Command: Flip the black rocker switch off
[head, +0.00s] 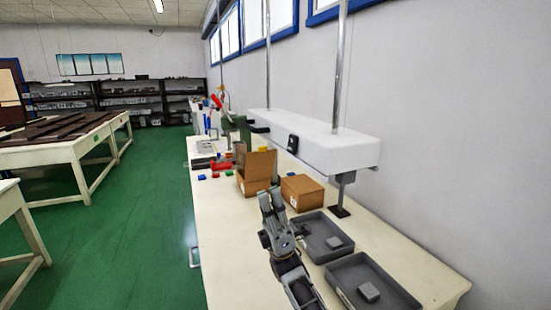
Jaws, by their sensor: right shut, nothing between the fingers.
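The black rocker switch (292,144) sits on the front face of the long white overhead housing (330,147). It is too small to tell which way the rocker is tilted. My right gripper (270,191) points up and away over the workbench, in front of the cardboard boxes. It is shut and empty, below and to the left of the switch in the picture, and apart from it. My left gripper is out of view.
An open cardboard box (253,184) and a closed one (302,193) stand on the white bench (232,240). Two grey trays (325,255) (398,290), each with a small grey block, lie to the right of my arm. A metal post (342,190) stands under the housing.

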